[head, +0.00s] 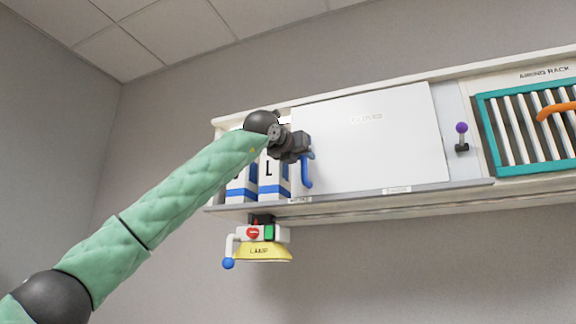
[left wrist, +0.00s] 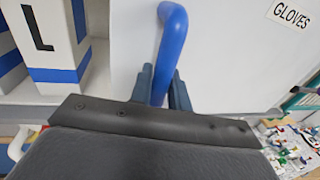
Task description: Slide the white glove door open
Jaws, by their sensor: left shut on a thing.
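The white glove door (head: 375,140) is a flat panel on the wall cabinet, covering the middle of it in the head view. It also fills much of the left wrist view (left wrist: 235,60), where a label reads GLOVES. A blue bar handle (head: 307,172) stands at its left edge. My left gripper (head: 305,152) is at this handle. In the left wrist view the fingers (left wrist: 160,88) are shut around the lower part of the blue handle (left wrist: 172,40). My right gripper is in neither view.
White and blue boxes (head: 270,182), one marked L, stand in the open left part of the cabinet. A lamp unit (head: 262,245) hangs below. A purple-knobbed lever (head: 461,135) and a teal-framed airing rack (head: 525,125) are right of the door.

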